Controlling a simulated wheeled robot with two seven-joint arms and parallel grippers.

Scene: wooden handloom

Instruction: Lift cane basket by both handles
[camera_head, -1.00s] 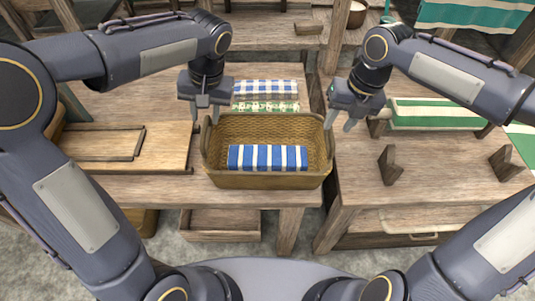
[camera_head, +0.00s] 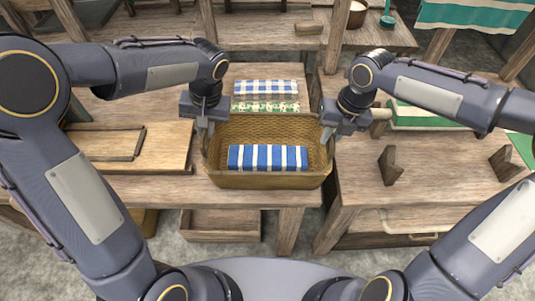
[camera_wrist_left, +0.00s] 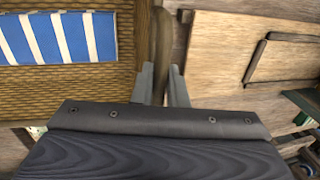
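The cane basket (camera_head: 268,181) sits on the wooden table with a folded blue-and-white striped cloth (camera_head: 268,158) inside. It also shows in the left wrist view (camera_wrist_left: 70,78). My left gripper (camera_head: 205,128) is at the basket's left handle. In the left wrist view its two fingers (camera_wrist_left: 162,88) are close together, one on each side of the handle (camera_wrist_left: 163,40), and appear to press on it. My right gripper (camera_head: 334,132) is at the basket's right end, by the right handle. Its fingers are partly hidden, so its grip on that handle is unclear.
More folded cloths (camera_head: 266,88) lie behind the basket. A wooden board (camera_head: 165,155) lies to its left. A wooden bracket (camera_head: 389,166) stands on the right table, with a green-and-white cloth (camera_head: 430,113) behind it. A gap separates the two tables.

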